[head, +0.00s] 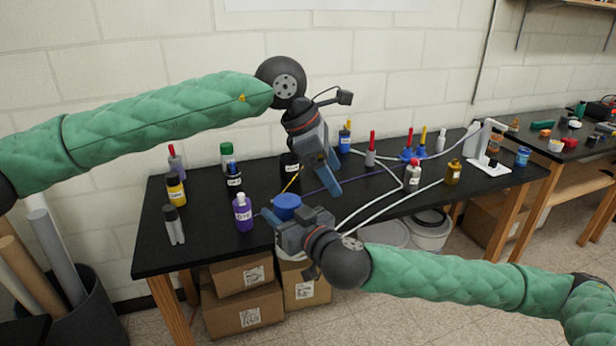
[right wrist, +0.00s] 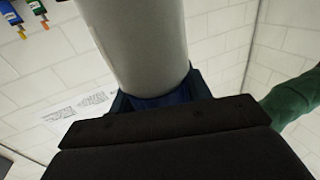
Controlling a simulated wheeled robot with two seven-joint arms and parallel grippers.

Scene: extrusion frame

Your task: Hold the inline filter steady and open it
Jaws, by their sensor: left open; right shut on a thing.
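The inline filter shows in the head view as a round blue top (head: 287,202) at the table's front edge. In the right wrist view it looks to be the wide pale grey cylinder (right wrist: 140,40) rising from my jaws. My right gripper (head: 277,220) is shut on it; its fingers (right wrist: 165,95) are mostly hidden behind the dark gripper body. My left gripper (head: 329,182) is open and empty, pointing down over the table, above and to the right of the blue top and apart from it. The filter's lower part is hidden in the head view.
The black table (head: 200,215) carries several bottles, including a purple one (head: 243,213) close left of my right gripper and a yellow one (head: 175,190). White tubes (head: 385,203) run across the front right. Cardboard boxes (head: 243,305) stand underneath. A second table is at far right.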

